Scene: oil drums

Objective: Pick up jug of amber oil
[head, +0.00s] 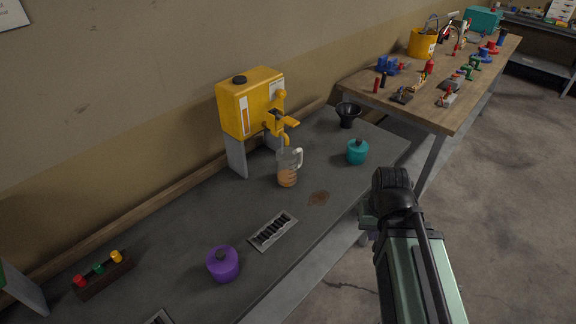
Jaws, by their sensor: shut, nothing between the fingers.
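The jug of amber oil (288,177) is a clear jug with a pale handle on its right side and amber liquid in its lower part. It stands upright on the dark workbench (200,225), in front of a yellow dispenser (252,104) and near its spout. My arm comes in at the lower right, to the right of the jug and well apart from it. The fingers of my gripper do not show in the head view.
A teal canister (357,152) and a black funnel (348,114) stand right of the jug. A brown stain (319,198), a slotted grate (272,231) and a purple canister (223,263) are nearer. A cluttered wooden table (440,110) stands beyond.

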